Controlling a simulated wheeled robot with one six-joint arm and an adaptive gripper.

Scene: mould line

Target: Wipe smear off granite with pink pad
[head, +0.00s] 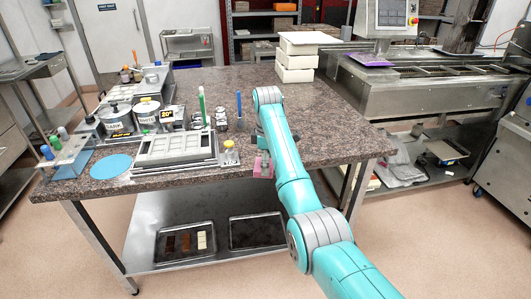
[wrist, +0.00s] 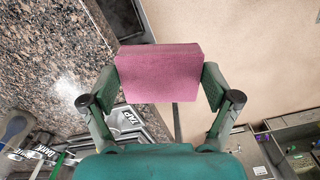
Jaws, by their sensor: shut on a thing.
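My gripper (head: 263,152) is shut on the pink pad (head: 263,168), at the front edge of the granite top (head: 330,115). In the wrist view the pad (wrist: 158,73) is a flat pink block between the two fingers, and it appears apart from the stone, partly over the floor beyond the edge. The granite (wrist: 50,35) is brown and speckled. A pale whitish smear (wrist: 66,88) shows on it left of the pad. In the head view I cannot make out the smear.
White blocks (head: 296,58) are stacked at the back. The right of the top is clear.

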